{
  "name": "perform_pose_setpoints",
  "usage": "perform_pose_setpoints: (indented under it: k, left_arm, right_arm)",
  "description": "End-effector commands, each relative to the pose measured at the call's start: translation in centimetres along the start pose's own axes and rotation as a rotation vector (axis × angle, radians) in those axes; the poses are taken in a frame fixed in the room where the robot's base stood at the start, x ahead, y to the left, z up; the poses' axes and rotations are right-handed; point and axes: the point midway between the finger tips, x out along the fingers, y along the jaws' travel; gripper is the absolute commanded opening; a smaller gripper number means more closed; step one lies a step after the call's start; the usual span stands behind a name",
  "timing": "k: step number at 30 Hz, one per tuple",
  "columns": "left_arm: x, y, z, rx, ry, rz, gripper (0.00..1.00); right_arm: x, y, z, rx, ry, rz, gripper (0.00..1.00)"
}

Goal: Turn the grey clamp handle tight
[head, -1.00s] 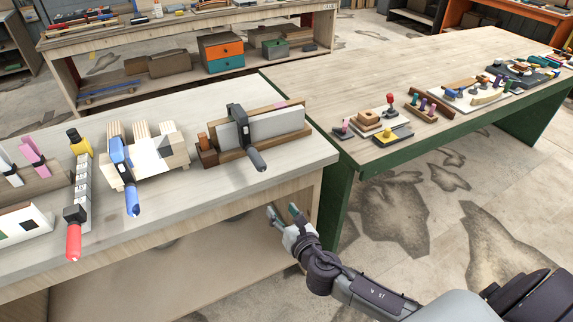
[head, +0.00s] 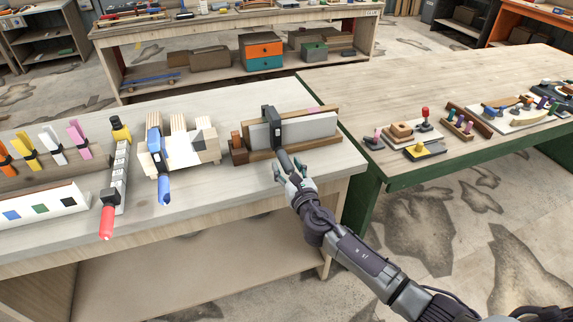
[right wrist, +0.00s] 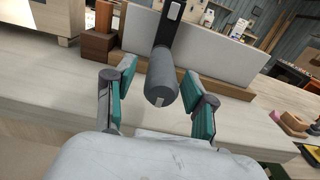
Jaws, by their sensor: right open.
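The grey clamp handle (head: 286,161) points toward me from the dark clamp (head: 270,125) on the wooden jig (head: 322,128) with a light grey board. In the right wrist view the handle (right wrist: 161,82) lies between the two teal finger pads, with a gap visible on both sides. My right gripper (head: 287,173) is open around the handle's near end; the right wrist view also shows the gripper (right wrist: 160,100). My left gripper is not in view.
A blue-handled clamp (head: 164,188) and a red-handled clamp (head: 106,222) stand to the left on the same workbench (head: 240,190). A green-framed table (head: 400,85) with several small parts stands to the right. The bench front is clear near my arm.

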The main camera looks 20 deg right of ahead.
Motion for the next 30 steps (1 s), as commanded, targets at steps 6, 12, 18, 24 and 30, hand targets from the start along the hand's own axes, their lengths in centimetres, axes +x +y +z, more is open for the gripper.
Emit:
perform_pose_setpoints:
  k: [6, 12, 18, 24, 30]
  left_arm:
    - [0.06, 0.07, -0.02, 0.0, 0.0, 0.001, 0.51]
    - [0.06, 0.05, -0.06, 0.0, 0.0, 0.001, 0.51]
    - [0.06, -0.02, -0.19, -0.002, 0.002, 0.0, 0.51]
    - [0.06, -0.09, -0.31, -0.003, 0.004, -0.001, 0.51]
    - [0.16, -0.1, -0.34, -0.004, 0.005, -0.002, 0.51]
  right_arm:
    - [1.08, -0.01, 0.03, 0.001, 0.0, 0.0, 0.55]
    - [1.07, 0.0, 0.01, 0.001, 0.0, 0.0, 0.55]
    - [1.05, -0.01, 0.0, 0.001, 0.001, 0.0, 0.25]
    - [1.04, -0.01, -0.01, 0.0, 0.001, 0.0, 0.0]
    - [1.03, -0.01, -0.06, 0.015, 0.001, 0.0, 0.0]
